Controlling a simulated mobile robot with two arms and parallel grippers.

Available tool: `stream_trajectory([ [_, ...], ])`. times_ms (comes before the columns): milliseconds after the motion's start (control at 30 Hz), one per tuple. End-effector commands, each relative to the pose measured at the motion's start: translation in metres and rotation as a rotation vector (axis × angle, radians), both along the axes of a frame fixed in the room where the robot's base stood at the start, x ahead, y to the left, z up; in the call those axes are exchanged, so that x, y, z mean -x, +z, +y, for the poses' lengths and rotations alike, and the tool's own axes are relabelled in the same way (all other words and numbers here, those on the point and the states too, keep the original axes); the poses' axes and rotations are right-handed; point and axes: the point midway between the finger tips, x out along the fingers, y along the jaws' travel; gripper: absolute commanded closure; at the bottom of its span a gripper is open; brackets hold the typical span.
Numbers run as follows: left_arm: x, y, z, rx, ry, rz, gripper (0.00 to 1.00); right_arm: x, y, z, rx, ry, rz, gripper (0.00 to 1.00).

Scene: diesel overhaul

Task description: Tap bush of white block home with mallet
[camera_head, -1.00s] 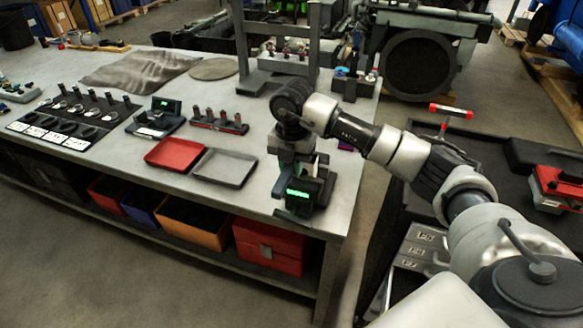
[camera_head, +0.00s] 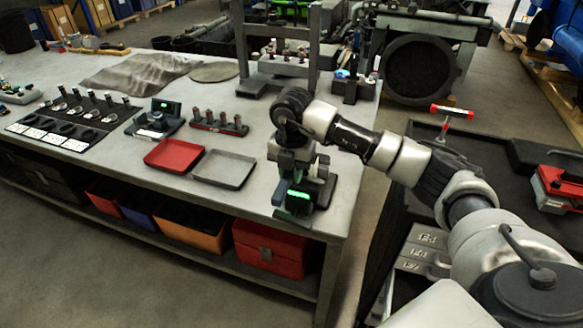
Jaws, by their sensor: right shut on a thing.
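The mallet (camera_head: 452,111), T-shaped with red ends on its head, stands head up in the dark cart top at the right, apart from my grippers. My right gripper (camera_head: 298,178) points down at the bench's front right corner. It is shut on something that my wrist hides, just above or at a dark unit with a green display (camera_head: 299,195). I cannot tell whether it touches that unit. A pale block (camera_head: 284,66) sits under the grey press frame at the back; I cannot tell whether it is the white block, and no bush is discernible. My left gripper is out of view.
A red tray (camera_head: 174,155) and a grey tray (camera_head: 224,169) lie left of my right gripper. A rack of pegs (camera_head: 218,124), a small display unit (camera_head: 160,115) and a parts mat (camera_head: 70,122) stand farther left. A red case (camera_head: 560,187) sits on the cart.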

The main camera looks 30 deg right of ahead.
Motion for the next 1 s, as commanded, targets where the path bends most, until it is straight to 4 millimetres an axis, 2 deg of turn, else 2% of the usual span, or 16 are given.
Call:
stream_trajectory([
  [33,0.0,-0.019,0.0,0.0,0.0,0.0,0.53,0.0,-0.023,0.0,0.001,0.0,0.0,1.0],
  [100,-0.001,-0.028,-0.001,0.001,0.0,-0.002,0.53,0.0,-0.036,0.0,0.001,0.0,0.0,1.0],
  [167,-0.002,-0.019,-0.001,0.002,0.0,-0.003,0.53,0.0,-0.026,0.0,0.0,0.0,0.0,1.0],
  [367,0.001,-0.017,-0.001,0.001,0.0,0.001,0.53,0.001,-0.026,0.0,0.001,0.001,0.007,1.0],
  [467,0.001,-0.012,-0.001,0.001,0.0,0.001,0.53,0.001,-0.019,0.0,0.0,0.001,0.008,1.0],
  [833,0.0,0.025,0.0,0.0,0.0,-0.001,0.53,0.0,0.038,0.0,0.0,0.0,0.0,1.0],
  [1000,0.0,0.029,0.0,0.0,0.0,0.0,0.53,0.0,0.047,0.0,0.001,0.0,-0.001,1.0],
])
